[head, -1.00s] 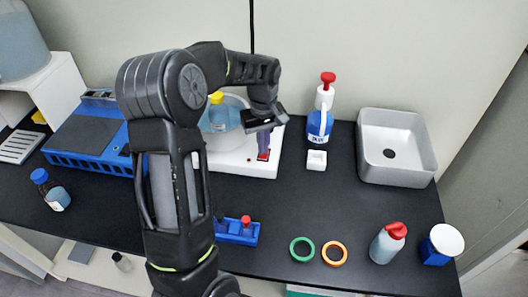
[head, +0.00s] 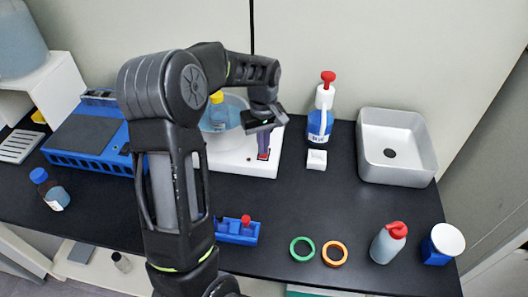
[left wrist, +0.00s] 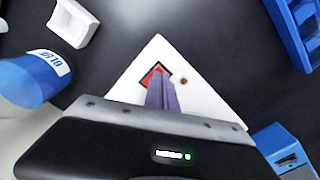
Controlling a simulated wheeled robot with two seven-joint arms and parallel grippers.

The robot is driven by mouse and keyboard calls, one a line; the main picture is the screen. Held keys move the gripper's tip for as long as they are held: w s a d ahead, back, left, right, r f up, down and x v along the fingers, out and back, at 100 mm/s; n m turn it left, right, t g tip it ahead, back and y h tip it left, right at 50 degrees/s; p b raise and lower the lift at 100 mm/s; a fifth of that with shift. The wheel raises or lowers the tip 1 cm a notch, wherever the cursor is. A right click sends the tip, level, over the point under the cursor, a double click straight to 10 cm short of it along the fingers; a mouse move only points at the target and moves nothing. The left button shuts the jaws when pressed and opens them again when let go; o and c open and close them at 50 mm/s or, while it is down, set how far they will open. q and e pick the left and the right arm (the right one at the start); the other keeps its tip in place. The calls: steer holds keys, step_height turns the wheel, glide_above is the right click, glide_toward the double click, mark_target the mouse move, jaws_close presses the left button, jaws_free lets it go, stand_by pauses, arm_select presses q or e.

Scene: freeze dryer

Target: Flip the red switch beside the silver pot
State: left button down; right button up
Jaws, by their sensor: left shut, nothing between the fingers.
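The red switch (head: 263,156) sits in a dark frame on the front right part of a white base (head: 235,163). The silver pot (head: 236,108) stands on that base behind my left arm, with a yellow-capped bottle (head: 217,112) showing in it. My left gripper (head: 263,150) is shut and empty, pointing down with its fingertips at the switch. In the left wrist view the fingertips (left wrist: 160,80) cover part of the red switch (left wrist: 151,74); whether they touch it I cannot tell. My right gripper is not in view.
A blue-and-white bottle with a red top (head: 321,115) and a small white dish (head: 316,160) stand right of the base. A grey sink box (head: 396,147) is further right. A blue rack (head: 237,232), green ring (head: 302,249) and orange ring (head: 334,254) lie in front.

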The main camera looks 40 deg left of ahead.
arm_select(q)
steer(key=shift+f+b, duration=0.45)
steer(key=shift+f, duration=0.25)
steer(key=shift+r, duration=0.15)
steer(key=shift+r+p, duration=2.6)
steer(key=shift+r, duration=0.8)
